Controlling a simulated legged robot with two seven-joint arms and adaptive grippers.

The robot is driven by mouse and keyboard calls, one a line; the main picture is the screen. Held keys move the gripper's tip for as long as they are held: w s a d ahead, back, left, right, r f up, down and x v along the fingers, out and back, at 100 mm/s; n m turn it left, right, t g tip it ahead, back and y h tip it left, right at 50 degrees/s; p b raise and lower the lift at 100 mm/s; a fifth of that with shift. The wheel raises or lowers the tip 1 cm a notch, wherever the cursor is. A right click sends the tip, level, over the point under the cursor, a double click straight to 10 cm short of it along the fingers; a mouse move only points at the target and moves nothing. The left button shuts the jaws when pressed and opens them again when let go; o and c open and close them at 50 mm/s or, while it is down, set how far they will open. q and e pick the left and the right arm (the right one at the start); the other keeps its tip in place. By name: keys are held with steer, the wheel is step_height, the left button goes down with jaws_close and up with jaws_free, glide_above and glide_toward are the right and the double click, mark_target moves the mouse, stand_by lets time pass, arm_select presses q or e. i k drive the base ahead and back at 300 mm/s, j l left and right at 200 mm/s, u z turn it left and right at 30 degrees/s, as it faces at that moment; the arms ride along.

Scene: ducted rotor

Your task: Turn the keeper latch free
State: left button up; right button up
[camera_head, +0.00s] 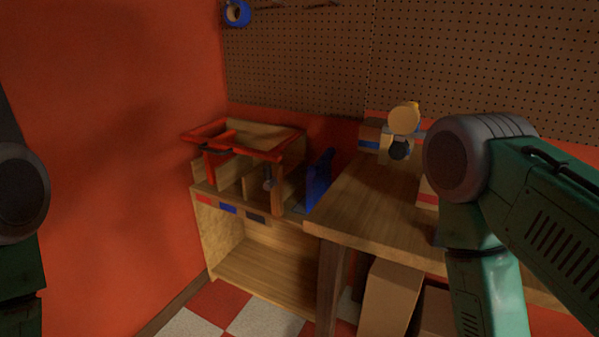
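I cannot make out a keeper latch for certain. A red open frame (262,151) lies across the top of a wooden shelf unit (215,240), left of centre. A blue upright piece (319,178) stands at the unit's right side. My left arm shows only at the left edge, and its gripper is out of the picture. My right arm's green links fill the right side. Its gripper is out of the picture too.
A wooden workbench (375,205) spans the centre right. A tan disc (405,118) with a dark round part (400,149) stands at its back, beside boxes. Cardboard boxes (388,296) sit underneath. A pegboard (300,60) with a blue tape roll (237,13) covers the back wall.

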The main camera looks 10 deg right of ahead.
mark_target(268, 175)
steer(key=i+z, duration=0.2)
steer(key=z, duration=0.3)
steer(key=i+j+z, duration=0.1)
steer(key=i+z, duration=0.15)
steer(key=z, duration=0.2)
steer(key=i+j+z, duration=0.2)
steer(key=z, duration=0.3)
